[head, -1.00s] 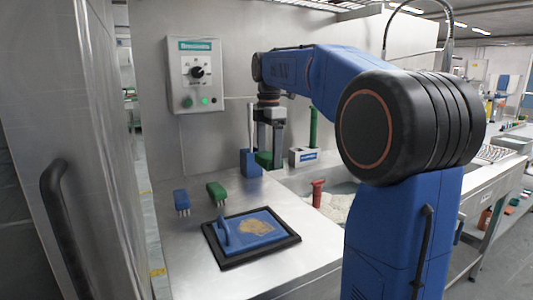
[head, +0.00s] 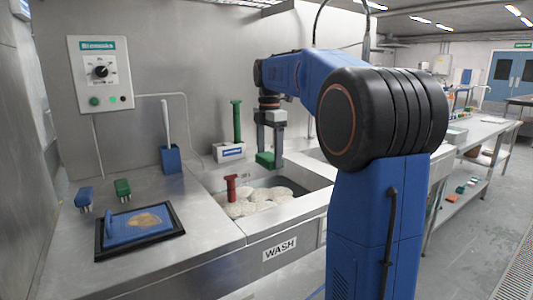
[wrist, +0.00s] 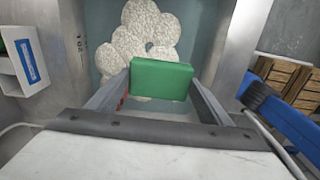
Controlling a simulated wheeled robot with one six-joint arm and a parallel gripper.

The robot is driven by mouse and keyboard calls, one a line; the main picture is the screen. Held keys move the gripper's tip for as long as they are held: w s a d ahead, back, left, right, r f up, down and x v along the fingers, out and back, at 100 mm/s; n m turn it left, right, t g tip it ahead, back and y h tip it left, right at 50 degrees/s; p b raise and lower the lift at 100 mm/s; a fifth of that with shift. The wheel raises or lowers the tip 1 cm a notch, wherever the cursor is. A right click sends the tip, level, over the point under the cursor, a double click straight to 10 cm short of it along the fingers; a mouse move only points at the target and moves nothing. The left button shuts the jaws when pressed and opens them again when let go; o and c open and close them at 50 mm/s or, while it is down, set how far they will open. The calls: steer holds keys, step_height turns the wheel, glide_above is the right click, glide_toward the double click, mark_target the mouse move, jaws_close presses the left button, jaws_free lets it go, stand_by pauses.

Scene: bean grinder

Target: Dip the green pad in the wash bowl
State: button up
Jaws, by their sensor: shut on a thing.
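My gripper (head: 268,152) is shut on the green pad (head: 265,159) and holds it over the far part of the wash bowl (head: 230,183), a sunken basin with a "WASH" label on its front. The green pad (wrist: 161,80) shows between my fingers in the wrist view, above bluish water and pale foam (wrist: 142,42). The pad appears to be above the water; whether its lower edge touches cannot be told.
A red-handled tool (head: 231,186) stands in the foam. A white holder (head: 229,152) with a green-handled tool (head: 237,122) stands behind the bowl.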

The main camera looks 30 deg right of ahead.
step_height(320, 180, down, 18)
steer(key=shift+r, duration=0.2)
stand_by(1.2)
stand_by(0.5)
steer(key=shift+r, duration=8.4)
